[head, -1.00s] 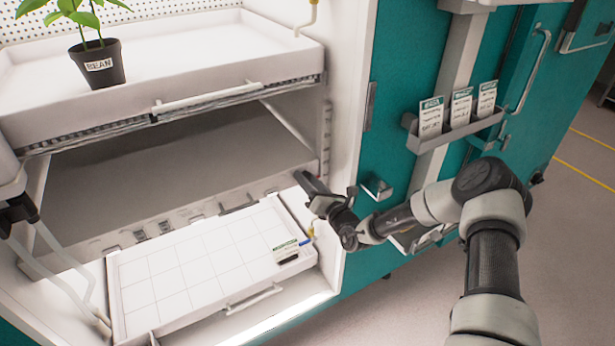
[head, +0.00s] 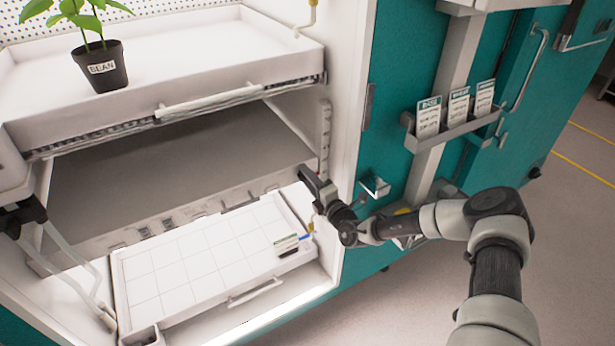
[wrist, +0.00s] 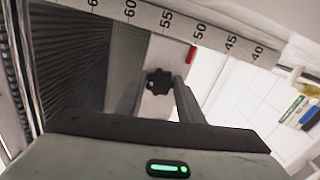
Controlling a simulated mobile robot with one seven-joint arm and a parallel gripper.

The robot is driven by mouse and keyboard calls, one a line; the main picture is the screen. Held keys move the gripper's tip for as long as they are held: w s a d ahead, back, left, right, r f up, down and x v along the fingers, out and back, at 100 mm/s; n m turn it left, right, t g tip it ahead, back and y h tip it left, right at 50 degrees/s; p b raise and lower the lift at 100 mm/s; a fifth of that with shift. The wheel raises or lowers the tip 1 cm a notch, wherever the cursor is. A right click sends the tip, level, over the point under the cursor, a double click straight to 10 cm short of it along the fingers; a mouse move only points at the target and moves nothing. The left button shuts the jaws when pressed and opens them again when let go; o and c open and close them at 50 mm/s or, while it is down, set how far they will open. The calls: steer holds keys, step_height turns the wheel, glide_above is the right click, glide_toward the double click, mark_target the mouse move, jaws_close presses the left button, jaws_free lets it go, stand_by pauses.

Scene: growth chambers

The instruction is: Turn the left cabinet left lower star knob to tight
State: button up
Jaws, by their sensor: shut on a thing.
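The star knob (wrist: 158,82) is small, dark and lobed, and shows between the two fingers in the wrist view, on a pale plate beside the ruler scale. My gripper (wrist: 157,92) is shut on it, with a grey finger on each side. In the head view my gripper (head: 308,178) reaches into the open left cabinet at the right end of the middle shelf. The knob is hidden behind my fingers there. The knob's turn angle cannot be read.
A potted bean plant (head: 101,66) stands on the upper tray (head: 200,60). Below the shelf (head: 160,160) lies a gridded lower tray (head: 190,265) with a label and small items. A card holder (head: 452,128) and metal bracket (head: 375,186) project from the teal side near my arm.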

steer(key=shift+s+f+m, duration=0.1)
steer(key=shift+m, duration=0.6)
steer(key=shift+a, duration=0.1)
steer(key=o, duration=1.1)
steer(key=shift+c, duration=0.2)
steer(key=p+v, duration=0.1)
steer(key=v, duration=1.6)
steer(key=shift+d+p, duration=0.25)
steer(key=shift+p, duration=0.05)
steer(key=shift+s, duration=0.15)
